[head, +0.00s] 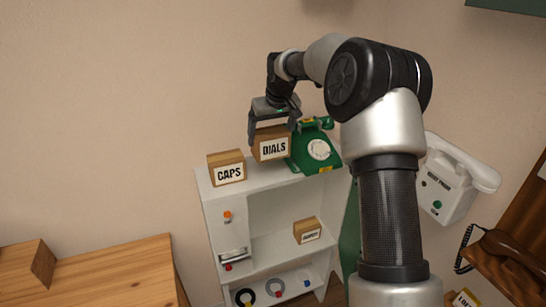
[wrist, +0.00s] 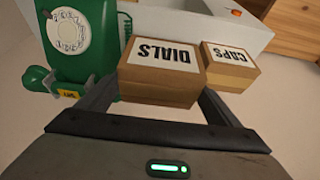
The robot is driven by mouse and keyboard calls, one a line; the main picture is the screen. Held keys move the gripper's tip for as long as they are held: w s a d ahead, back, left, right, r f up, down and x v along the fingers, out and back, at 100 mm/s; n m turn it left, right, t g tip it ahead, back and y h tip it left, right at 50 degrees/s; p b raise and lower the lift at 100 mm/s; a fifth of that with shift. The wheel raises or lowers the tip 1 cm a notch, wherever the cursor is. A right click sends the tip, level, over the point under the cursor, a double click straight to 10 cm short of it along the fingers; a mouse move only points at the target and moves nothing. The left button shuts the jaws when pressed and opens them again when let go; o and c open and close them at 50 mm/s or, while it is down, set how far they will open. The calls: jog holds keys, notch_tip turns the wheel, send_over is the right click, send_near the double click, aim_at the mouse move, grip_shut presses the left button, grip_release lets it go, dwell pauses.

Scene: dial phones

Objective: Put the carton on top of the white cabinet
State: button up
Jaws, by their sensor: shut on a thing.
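A brown carton labelled DIALS (head: 272,148) is between the fingers of my gripper (head: 272,130), which is shut on it. In the wrist view the DIALS carton (wrist: 162,72) shows its label upside down, with a finger on each side. The white cabinet (head: 265,192) is an open-fronted shelf unit. The carton is over its top, between the CAPS carton (head: 227,168) and a green dial phone (head: 315,150). I cannot tell whether its underside touches the top. The CAPS carton stands on the cabinet's left end.
A smaller carton (head: 307,231) sits on the cabinet's middle shelf. A white phone (head: 455,180) hangs on the right wall, with a dark brown handset (head: 510,248) lower down. A wooden table (head: 100,275) is at the left. The cabinet top's front strip is clear.

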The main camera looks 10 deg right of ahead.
aim_at(270, 154)
jog(key=shift+f, duration=3.6)
